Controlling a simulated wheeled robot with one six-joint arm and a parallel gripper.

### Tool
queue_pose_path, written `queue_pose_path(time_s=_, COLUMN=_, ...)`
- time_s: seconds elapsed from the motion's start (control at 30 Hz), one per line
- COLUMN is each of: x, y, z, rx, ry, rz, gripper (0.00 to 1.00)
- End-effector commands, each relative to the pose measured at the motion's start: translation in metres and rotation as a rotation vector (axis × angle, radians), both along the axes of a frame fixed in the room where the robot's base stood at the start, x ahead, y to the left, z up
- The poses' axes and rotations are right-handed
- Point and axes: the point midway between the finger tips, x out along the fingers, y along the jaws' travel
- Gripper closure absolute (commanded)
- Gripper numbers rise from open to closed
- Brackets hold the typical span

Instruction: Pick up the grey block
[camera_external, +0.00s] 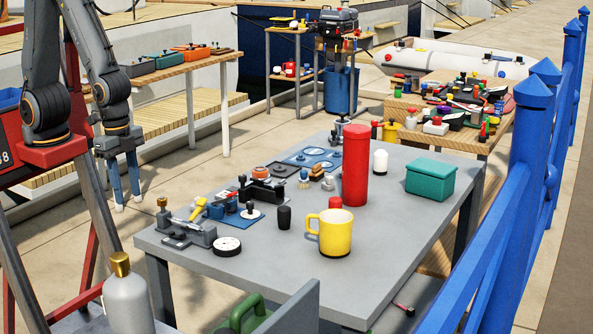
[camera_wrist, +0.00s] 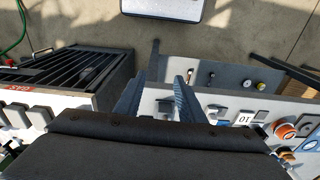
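My gripper (camera_external: 128,203) hangs at the left in the external view, pointing down, left of the grey table and clear of it. Its two blue-grey fingers are apart with nothing between them. They also show apart in the wrist view (camera_wrist: 159,100). A grey box-like block (camera_external: 138,68) sits at the near end of a wooden bench, behind my gripper, beside green and orange boxes. Several small grey blocks (camera_wrist: 35,115) lie on a pale surface at the left of the wrist view. I cannot tell which of these is the task's grey block.
The grey table (camera_external: 385,255) holds a yellow mug (camera_external: 336,236), a tall red cylinder (camera_external: 356,165), a teal box (camera_external: 430,180) and several tools. A blue railing (camera_external: 520,170) runs along the right. In the wrist view a dark slatted unit (camera_wrist: 75,75) stands left of the fingers.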

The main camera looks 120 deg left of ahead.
Motion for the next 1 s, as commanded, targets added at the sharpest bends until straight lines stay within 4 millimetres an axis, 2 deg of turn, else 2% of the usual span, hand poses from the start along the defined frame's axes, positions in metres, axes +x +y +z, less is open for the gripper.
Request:
queue_pose_path(time_s=0.07, x=0.007, y=0.006, z=0.003, rx=0.026, ry=0.012, rz=-0.099, gripper=0.64)
queue_pose_path(time_s=0.17, x=0.024, y=0.020, z=0.009, rx=0.087, ry=0.044, rz=-0.339, gripper=0.64)
queue_pose_path(time_s=0.4, x=0.080, y=0.070, z=0.023, rx=0.262, ry=0.200, rz=-1.063, gripper=0.64)
queue_pose_path(time_s=0.53, x=0.104, y=0.092, z=0.029, rx=0.324, ry=0.287, rz=-1.343, gripper=0.64)
queue_pose_path(time_s=0.7, x=0.119, y=0.106, z=0.031, rx=0.358, ry=0.352, rz=-1.514, gripper=0.64)
queue_pose_path(time_s=1.0, x=0.119, y=0.117, z=0.007, rx=0.360, ry=0.359, rz=-1.531, gripper=0.64)
